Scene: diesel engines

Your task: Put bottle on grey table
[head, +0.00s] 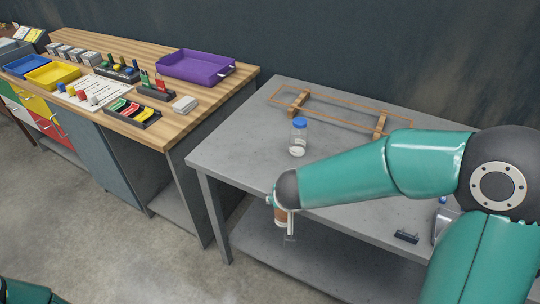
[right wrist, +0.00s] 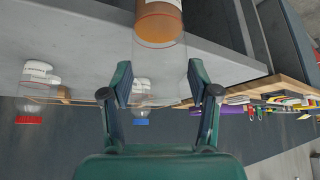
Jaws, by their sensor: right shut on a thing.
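My right gripper (right wrist: 160,84) is shut on a clear bottle with orange-brown contents (right wrist: 158,24). In the head view this bottle (head: 281,216) shows below the end of my right arm, at the front edge of the grey table (head: 240,142). The arm hides much of the gripper and the bottle's top. Whether the bottle touches the table edge I cannot tell. A clear bottle with a blue cap and white contents (head: 298,138) stands on the table; it also shows in the right wrist view (right wrist: 140,112). My left gripper is out of view.
A wooden frame (head: 345,108) lies at the back of the grey table. A red-capped bottle (right wrist: 28,112) and a small dark holder (head: 406,236) are also there. The table's left front is clear. A wooden workbench (head: 150,128) with trays stands at the left.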

